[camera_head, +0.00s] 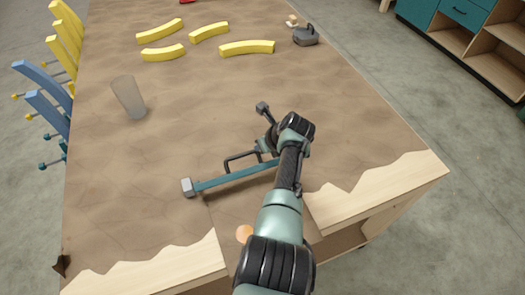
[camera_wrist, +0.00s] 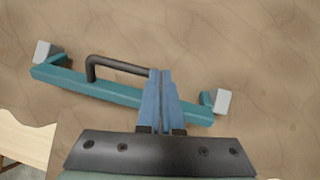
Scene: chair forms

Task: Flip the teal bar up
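The teal bar (camera_head: 232,177) lies low over the near part of the table, with a grey block at its left end. My arm hides its right end in the head view. In the wrist view the whole teal bar (camera_wrist: 100,90) crosses the picture, with a grey block at each end on a short teal arm. A dark bracket-shaped handle (camera_wrist: 112,64) stands out from its far side. My gripper (camera_wrist: 161,73) has its blue fingers almost together at the handle's right end, which they cover. I see nothing clearly between them. Whether they touch the handle I cannot tell.
The brown-topped table (camera_head: 170,120) is mostly clear around the bar. A grey translucent cup (camera_head: 128,97) stands to the left. Several curved yellow pieces (camera_head: 247,47) lie at the back, near a dark grey object (camera_head: 305,36). Blue and yellow chair parts stand beyond the left edge.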

